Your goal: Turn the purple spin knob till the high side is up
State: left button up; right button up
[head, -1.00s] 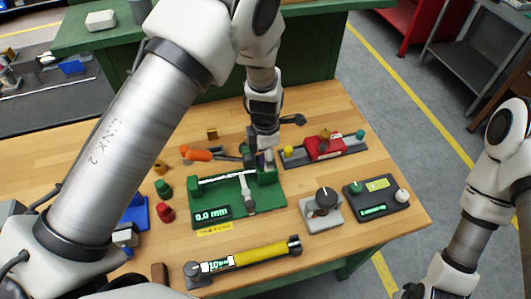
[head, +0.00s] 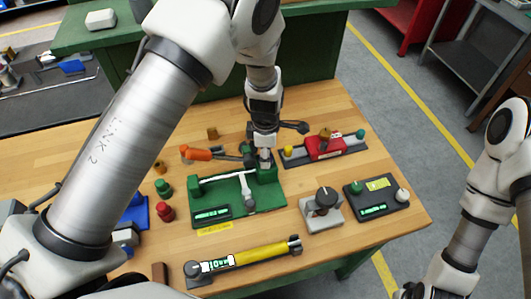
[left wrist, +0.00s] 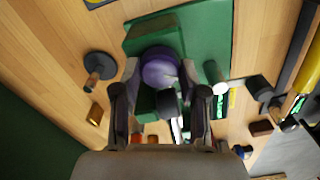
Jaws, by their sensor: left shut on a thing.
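The purple knob (left wrist: 160,68) sits between the two fingers of my left gripper in the left wrist view. A dark round part lies just below it in that view. In the head view my left gripper (head: 263,160) is at the right end of the green fixture (head: 270,199), and it hides the knob there. The left gripper (left wrist: 160,102) is shut on the knob. I cannot tell which side of the knob is higher. The fixture's display (head: 211,213) is lit with small green text too blurred to read. My right gripper is out of view.
An orange-handled tool (head: 196,153) lies behind the fixture. A red block (head: 325,148) on a rail stands right of the gripper. Coloured knobs (head: 165,188) stand left.

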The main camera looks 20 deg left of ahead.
pick_arm(q)
jog(key=m, duration=0.6)
jog(key=shift+m, duration=0.3)
jog(key=m, duration=0.5)
jog(key=shift+s+f, duration=0.1)
jog(key=o, duration=1.1)
jog(key=shift+o, duration=0.2)
